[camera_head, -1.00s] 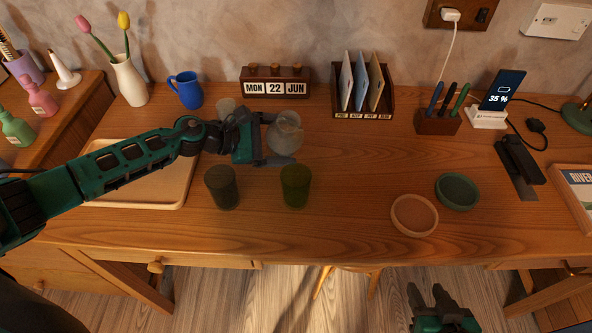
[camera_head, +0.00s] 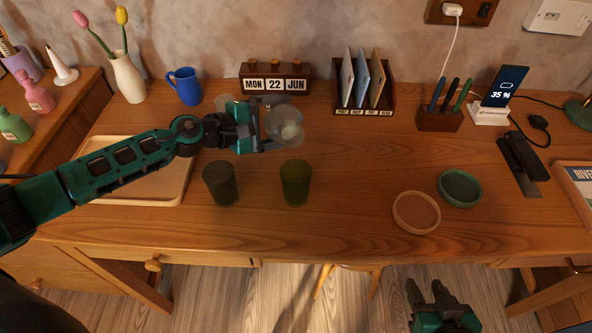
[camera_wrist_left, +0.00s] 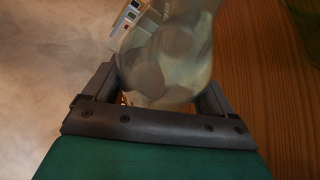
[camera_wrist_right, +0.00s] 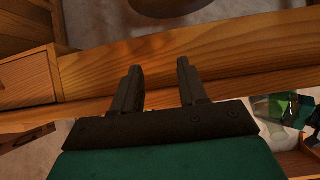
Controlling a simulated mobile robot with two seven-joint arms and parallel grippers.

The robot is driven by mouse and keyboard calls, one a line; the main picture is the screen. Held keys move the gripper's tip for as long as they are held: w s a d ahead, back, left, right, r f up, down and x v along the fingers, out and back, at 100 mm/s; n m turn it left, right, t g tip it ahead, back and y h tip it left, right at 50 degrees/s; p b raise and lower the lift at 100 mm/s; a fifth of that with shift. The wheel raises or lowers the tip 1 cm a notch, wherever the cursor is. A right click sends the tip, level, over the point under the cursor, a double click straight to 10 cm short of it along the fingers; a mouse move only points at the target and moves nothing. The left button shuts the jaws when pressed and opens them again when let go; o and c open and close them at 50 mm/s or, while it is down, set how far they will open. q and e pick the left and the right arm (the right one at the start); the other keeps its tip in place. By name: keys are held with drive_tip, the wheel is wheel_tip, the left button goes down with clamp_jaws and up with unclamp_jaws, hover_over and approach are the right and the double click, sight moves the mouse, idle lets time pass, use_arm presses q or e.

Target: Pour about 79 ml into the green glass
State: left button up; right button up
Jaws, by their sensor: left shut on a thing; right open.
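The green glass (camera_head: 296,184) stands upright on the desk, right of a dark grey glass (camera_head: 220,184). My left gripper (camera_head: 272,126) is shut on a clear rounded glass vessel (camera_head: 285,121), held above the desk behind the green glass. The vessel looks tilted; its contents are hard to make out. It also fills the space between the fingers in the left wrist view (camera_wrist_left: 168,62). My right gripper (camera_head: 431,296) is open and empty, low in front of the desk; its spread fingers show in the right wrist view (camera_wrist_right: 160,88).
A tray (camera_head: 180,185) lies at the left. Another clear glass thing (camera_head: 226,104) stands partly hidden behind my left gripper. A calendar (camera_head: 274,80) and a letter rack (camera_head: 362,85) stand at the back.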

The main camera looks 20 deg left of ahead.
sight(273, 106)
use_arm(q)
drive_tip(key=shift+w+a+r+m+b, duration=0.1)
drive_tip(key=shift+w+r+m+b, duration=0.1)
drive_tip(key=shift+m+b, duration=0.15)
drive_tip(key=shift+t, duration=0.3)
drive_tip(key=shift+r+m+b, duration=0.1)
drive_tip(key=shift+m+b, duration=0.15)
drive_tip(key=shift+b, duration=0.1)
drive_tip(key=shift+s+r+m+t+b, duration=0.15)
drive_tip(key=shift+r+m+t+b, duration=0.25)
drive_tip(key=shift+r+m, duration=0.3)
idle(0.5)
drive_tip(key=shift+w+a+r, duration=0.15)
drive_tip(key=shift+w+r, duration=0.15)
drive_tip(key=shift+w, duration=0.05)
idle(0.5)
drive_tip(key=shift+r+m+t+b, duration=0.3)
drive_tip(key=shift+r+m, duration=0.1)
drive_tip(key=shift+r, duration=0.05)
idle(1.6)
